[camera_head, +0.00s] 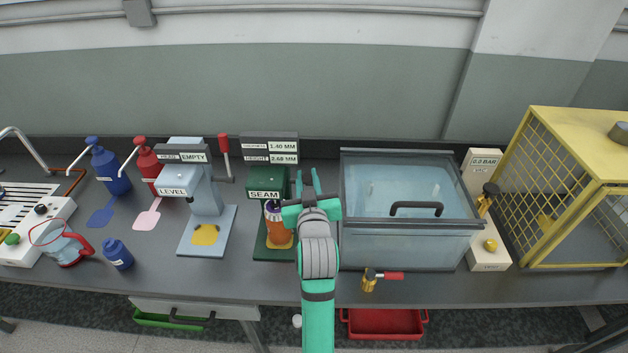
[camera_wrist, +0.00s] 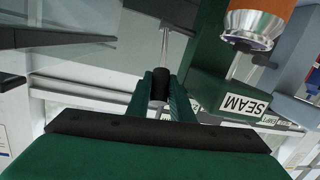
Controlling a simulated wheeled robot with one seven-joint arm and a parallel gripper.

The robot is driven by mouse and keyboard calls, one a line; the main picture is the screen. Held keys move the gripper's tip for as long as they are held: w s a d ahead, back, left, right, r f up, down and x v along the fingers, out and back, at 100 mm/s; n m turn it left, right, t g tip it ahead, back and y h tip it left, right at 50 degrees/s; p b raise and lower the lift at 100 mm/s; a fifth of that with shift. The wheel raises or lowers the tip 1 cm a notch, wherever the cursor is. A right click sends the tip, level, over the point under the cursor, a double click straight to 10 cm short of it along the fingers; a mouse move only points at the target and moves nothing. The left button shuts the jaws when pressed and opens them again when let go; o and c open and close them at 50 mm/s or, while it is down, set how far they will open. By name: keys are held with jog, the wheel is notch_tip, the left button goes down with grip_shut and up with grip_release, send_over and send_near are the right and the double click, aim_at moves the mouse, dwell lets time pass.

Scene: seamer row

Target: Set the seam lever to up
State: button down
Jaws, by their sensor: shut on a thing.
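The green seamer (camera_head: 262,182) with its SEAM label stands on the bench left of my gripper (camera_head: 307,184). An orange can (camera_head: 278,232) stands in the seamer under its head; the can also shows at the top of the wrist view (camera_wrist: 262,20). In the wrist view my gripper (camera_wrist: 165,95) is shut on the black knob (camera_wrist: 160,84) of the seam lever, whose thin metal rod (camera_wrist: 164,45) runs on from the knob. In the head view my gripper hides the lever, and I cannot tell its exact angle.
A glass-walled tank (camera_head: 410,245) stands close on the right of my gripper. A grey LEVEL press (camera_head: 205,190) with a red-handled lever (camera_head: 223,143) stands left of the seamer. A brass valve with a red handle (camera_head: 370,281) lies near the front edge. A yellow cage (camera_head: 560,180) is far right.

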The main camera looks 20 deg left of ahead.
jog(key=shift+d+f, duration=0.15)
jog(key=c, duration=2)
grip_release()
jog(key=o, duration=0.4)
jog(key=shift+o, duration=0.2)
jog(key=shift+s+a, duration=0.1)
jog(key=shift+a, duration=0.1)
jog(key=v, duration=1)
jog(key=shift+s+d, duration=0.25)
jog(key=shift+s, duration=0.05)
jog(key=shift+a, duration=0.15)
